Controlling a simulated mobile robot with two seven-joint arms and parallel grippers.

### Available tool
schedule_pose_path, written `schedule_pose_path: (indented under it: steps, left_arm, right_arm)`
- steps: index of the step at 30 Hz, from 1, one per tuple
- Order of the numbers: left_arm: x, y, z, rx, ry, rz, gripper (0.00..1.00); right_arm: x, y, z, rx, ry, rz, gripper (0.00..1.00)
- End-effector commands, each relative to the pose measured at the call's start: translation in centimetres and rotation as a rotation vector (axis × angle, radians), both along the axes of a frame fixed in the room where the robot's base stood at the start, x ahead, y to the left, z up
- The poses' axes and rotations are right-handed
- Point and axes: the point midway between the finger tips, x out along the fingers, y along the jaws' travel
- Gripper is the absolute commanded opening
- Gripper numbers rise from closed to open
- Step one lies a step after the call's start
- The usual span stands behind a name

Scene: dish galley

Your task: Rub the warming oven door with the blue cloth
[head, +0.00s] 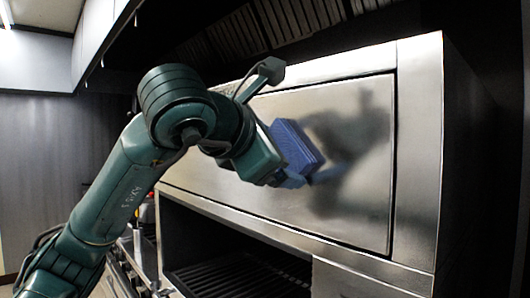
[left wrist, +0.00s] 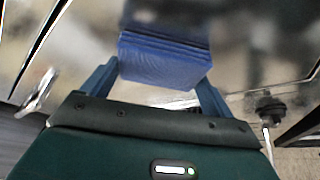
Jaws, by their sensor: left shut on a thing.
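The warming oven door (head: 345,205) is a broad shiny metal panel filling the middle of the head view. My left gripper (head: 292,180) is in front of it, shut on the folded blue cloth (head: 297,146). The cloth is at the door's surface, and its dark reflection shows beside it; I cannot tell whether they touch. In the left wrist view the cloth (left wrist: 158,62) sits between the two fingers of my left gripper (left wrist: 158,85), with the blurred door behind it. My right gripper is not in view.
Below the door is a dark open bay with a black slatted rack (head: 240,276). A louvred vent (head: 270,28) runs above the oven. White cabinets (head: 98,35) hang at the upper left. The space in front of the door's right half is clear.

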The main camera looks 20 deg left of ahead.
Motion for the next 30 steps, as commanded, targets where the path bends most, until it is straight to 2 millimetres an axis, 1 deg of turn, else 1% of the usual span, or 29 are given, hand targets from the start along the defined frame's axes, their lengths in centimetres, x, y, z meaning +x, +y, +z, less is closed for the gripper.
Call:
schedule_pose_path:
  steps: [3,8,18,26,30]
  left_arm:
    - [-0.1,-0.1,-0.2,-0.001,-0.001,-0.002,0.65]
    - [0.0,0.3,-0.1,-0.001,0.002,-0.002,0.65]
    - [1.2,3.0,-0.1,-0.001,0.002,0.001,0.65]
    - [1.6,3.8,-0.1,-0.002,0.002,0.000,0.65]
    - [2.0,4.9,-0.1,-0.002,0.002,0.002,0.65]
  right_arm:
    - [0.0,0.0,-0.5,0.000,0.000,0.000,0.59]
    - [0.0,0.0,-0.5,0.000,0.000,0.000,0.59]
    - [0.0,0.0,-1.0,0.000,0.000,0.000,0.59]
    - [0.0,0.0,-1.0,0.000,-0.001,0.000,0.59]
    - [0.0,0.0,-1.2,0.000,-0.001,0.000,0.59]
